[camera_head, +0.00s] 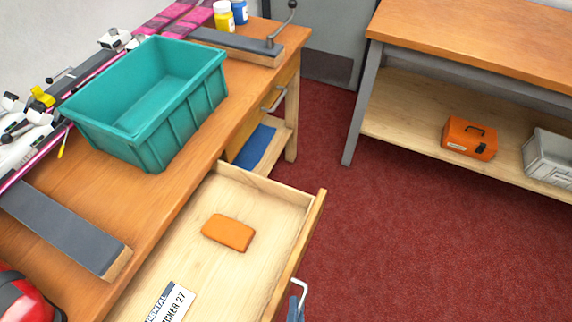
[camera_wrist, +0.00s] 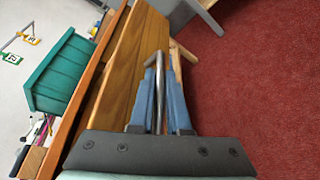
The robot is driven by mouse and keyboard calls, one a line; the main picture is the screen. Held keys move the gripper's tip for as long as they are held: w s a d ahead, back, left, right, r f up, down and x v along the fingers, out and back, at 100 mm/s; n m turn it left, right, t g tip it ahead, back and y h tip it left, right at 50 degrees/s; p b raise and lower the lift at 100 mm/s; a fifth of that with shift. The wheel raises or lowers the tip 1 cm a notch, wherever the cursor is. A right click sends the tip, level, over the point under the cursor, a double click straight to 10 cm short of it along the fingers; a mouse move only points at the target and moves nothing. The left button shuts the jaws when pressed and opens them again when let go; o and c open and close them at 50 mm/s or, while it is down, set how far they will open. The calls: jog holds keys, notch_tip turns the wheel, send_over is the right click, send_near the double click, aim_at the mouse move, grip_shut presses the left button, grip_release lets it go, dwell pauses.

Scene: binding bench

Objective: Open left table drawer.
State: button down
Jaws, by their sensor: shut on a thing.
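The wooden table drawer (camera_head: 262,183) is pulled out far from the workbench in the head view. Its metal handle (camera_head: 302,287) is on the front panel near the bottom edge. An orange block (camera_head: 228,232) and a white printed card (camera_head: 172,305) lie inside. My gripper (camera_wrist: 158,75) is shut on the handle (camera_wrist: 159,62) in the wrist view, with a blue finger on either side of the bar. The head view shows only a bit of it at the bottom edge. A second drawer (camera_head: 258,115) farther along the bench is shut.
A teal bin (camera_head: 150,148), grey-topped blocks and skis lie on the bench (camera_head: 195,180). A red helmet-like object (camera_head: 25,295) is at lower left. Another table (camera_head: 480,45) with an orange toolbox (camera_head: 469,138) on its shelf stands at right. Red floor (camera_head: 420,240) between them is clear.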

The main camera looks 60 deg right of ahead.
dwell(0.3)
jog(key=c, duration=0.9)
grip_release()
jog(key=shift+s+a, duration=0.1)
jog(key=v, duration=1.2)
jog(key=shift+s+a+r, duration=0.1)
jog(key=shift+s+a, duration=0.05)
jog(key=shift+a, duration=0.2)
